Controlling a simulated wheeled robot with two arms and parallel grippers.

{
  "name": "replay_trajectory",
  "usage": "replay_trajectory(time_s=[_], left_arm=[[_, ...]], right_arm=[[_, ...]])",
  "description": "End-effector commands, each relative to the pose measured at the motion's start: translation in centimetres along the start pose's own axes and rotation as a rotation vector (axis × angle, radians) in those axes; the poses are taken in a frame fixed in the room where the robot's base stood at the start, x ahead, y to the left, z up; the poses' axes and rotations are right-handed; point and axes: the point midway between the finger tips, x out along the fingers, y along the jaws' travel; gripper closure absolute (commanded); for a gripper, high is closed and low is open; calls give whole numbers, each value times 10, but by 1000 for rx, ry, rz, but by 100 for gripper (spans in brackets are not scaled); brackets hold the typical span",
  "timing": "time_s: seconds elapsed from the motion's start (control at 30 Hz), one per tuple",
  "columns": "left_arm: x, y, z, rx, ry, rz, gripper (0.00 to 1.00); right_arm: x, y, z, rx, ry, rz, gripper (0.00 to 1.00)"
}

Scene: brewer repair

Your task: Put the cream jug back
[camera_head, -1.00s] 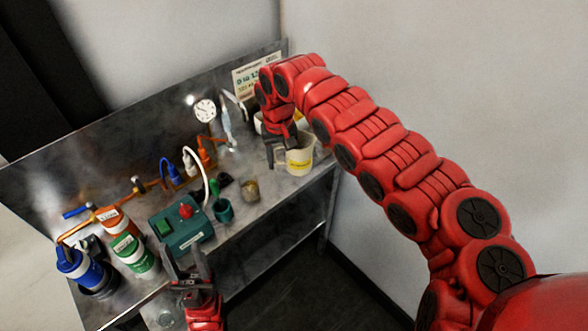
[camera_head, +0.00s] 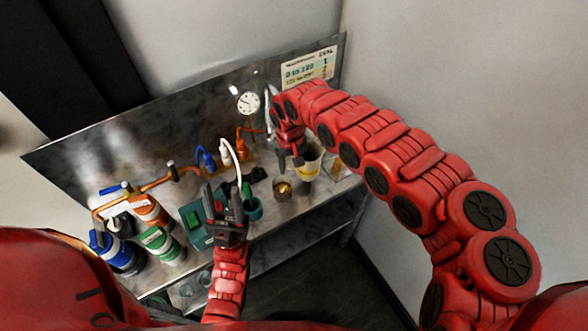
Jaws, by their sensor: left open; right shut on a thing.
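The cream jug (camera_head: 309,168), pale with a yellow band, is at the right end of the steel bench. My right gripper (camera_head: 291,163) is shut on its left side, seemingly at the handle. The grip itself is partly hidden by the gripper. I cannot tell whether the jug touches the bench. My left gripper (camera_head: 222,191) is open and empty, its fingers pointing up the picture in front of the green box (camera_head: 193,216), which it partly covers.
A small brass-coloured pot (camera_head: 282,189) and a green cup (camera_head: 254,208) stand left of the jug. Blue (camera_head: 118,254), green (camera_head: 160,243) and orange (camera_head: 147,209) canisters crowd the bench's left end. A dial gauge (camera_head: 249,103) is on the back panel.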

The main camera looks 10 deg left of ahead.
Motion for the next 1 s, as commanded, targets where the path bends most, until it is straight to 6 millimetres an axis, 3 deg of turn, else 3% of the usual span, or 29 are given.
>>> replay_trajectory(time_s=[0.4,0.8,0.83,1.0], left_arm=[[11,-1,-2,0,0,0,50],[7,0,-1,0,0,0,50],[8,0,-1,0,0,0,50],[8,0,-1,0,0,0,50]], right_arm=[[43,-1,-1,1,3,-3,100],[50,0,-1,2,3,0,100],[49,0,-1,2,3,0,44],[48,0,-1,2,3,0,18]])
